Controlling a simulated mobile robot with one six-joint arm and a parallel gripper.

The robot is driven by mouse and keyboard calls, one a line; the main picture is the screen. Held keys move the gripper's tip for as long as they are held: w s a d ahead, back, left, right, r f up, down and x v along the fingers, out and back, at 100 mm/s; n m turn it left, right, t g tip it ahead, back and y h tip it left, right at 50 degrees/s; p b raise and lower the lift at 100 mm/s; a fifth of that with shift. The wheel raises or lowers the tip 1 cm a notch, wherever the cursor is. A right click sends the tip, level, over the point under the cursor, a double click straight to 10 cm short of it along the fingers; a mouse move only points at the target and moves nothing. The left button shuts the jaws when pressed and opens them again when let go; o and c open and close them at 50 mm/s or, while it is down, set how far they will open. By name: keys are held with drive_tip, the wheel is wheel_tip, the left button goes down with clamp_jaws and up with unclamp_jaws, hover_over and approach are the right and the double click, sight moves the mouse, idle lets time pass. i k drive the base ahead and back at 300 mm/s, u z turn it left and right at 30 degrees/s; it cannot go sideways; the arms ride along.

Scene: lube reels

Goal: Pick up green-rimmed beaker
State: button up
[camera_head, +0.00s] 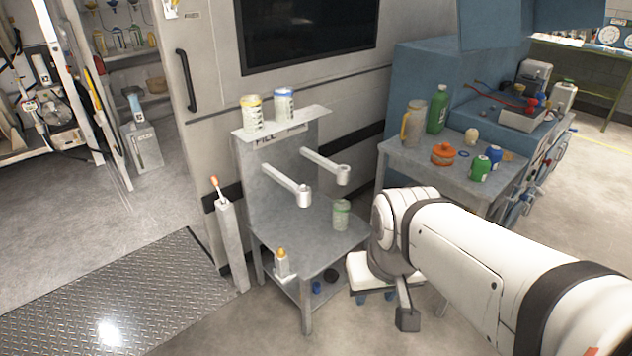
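The green-rimmed beaker (341,214) is a clear, greenish cup standing upright on the grey deck of the metal stand (300,222), near its right edge. It stands below the right one of two pale arms that stick out from the stand's back panel. My white arm reaches in from the lower right, and its elbow is just right of the beaker. My gripper (407,319) seems to be the dark end hanging low, right of the stand and apart from the beaker. Its fingers are too small and turned away to read. I see nothing held in it.
A yellow-rimmed beaker (252,114) and a blue-rimmed beaker (284,105) stand on the top shelf. The two protruding arms (303,194) overhang the deck. A small orange-tipped bottle (282,263) is at the front. A cluttered workbench (395,160) stands behind right. Floor is clear at front left.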

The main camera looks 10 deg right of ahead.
sight(341, 207)
drive_tip(key=z, duration=0.05)
drive_tip(key=i, duration=1.7)
drive_tip(key=u, duration=0.05)
